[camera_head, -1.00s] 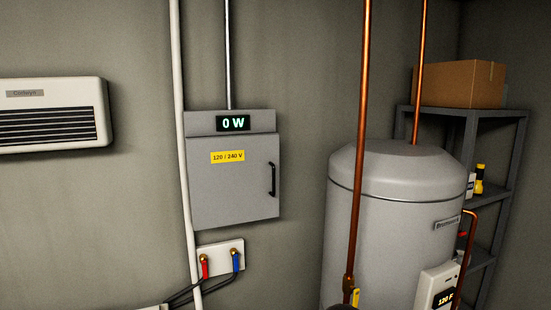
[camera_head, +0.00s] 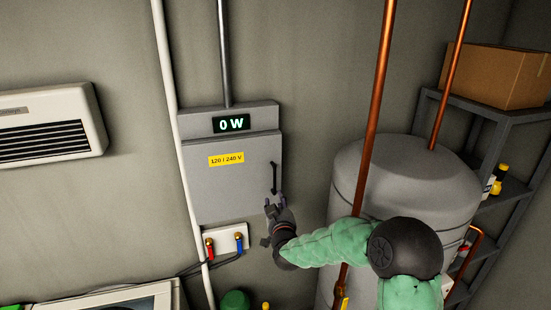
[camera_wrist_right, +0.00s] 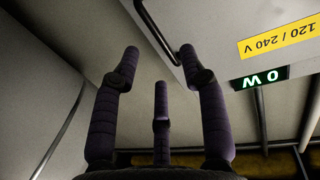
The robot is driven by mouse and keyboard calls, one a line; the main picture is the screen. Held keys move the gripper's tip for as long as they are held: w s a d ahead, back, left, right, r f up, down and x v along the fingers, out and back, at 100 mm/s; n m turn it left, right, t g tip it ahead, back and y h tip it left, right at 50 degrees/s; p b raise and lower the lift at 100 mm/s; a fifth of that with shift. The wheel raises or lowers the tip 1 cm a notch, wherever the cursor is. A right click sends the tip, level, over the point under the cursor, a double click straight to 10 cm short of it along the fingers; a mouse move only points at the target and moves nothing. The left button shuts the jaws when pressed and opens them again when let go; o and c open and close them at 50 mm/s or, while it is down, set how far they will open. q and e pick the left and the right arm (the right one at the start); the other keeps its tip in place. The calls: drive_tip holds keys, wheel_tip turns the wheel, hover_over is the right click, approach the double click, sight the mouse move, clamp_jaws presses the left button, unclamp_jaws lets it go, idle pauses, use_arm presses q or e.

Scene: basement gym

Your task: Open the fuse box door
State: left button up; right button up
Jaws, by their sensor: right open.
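The grey fuse box (camera_head: 228,118) hangs on the wall, with a "0 W" display at its top. Its door (camera_head: 225,185) is shut and bears a yellow "120 / 240 V" label. The black door handle (camera_head: 274,177) is a vertical bar on the door's right edge. My right gripper (camera_head: 275,203) is open and empty at the handle's lower end. In the right wrist view the handle (camera_wrist_right: 158,32) runs between the spread fingers of the gripper (camera_wrist_right: 159,70), towards the top. Whether a finger touches it, I cannot tell. My left gripper is not in view.
A copper pipe (camera_head: 377,110) and a grey water heater (camera_head: 405,165) stand right of the box, close to my right arm. A white pipe (camera_head: 170,100) runs along the box's left side. A valve plate (camera_head: 224,243) sits below the box.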

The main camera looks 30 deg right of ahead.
drive_tip(key=shift+h, duration=0.4)
drive_tip(key=w+d+r+p, duration=0.1)
drive_tip(key=w+d, duration=0.1)
drive_tip(key=w, duration=0.1)
drive_tip(key=w+d+r+p, duration=0.1)
drive_tip(key=w, duration=0.2)
drive_tip(key=w+d+r+p, duration=0.1)
drive_tip(key=w+d+p, duration=0.1)
drive_tip(key=w, duration=0.2)
drive_tip(key=shift+d+r, duration=0.3)
clamp_jaws()
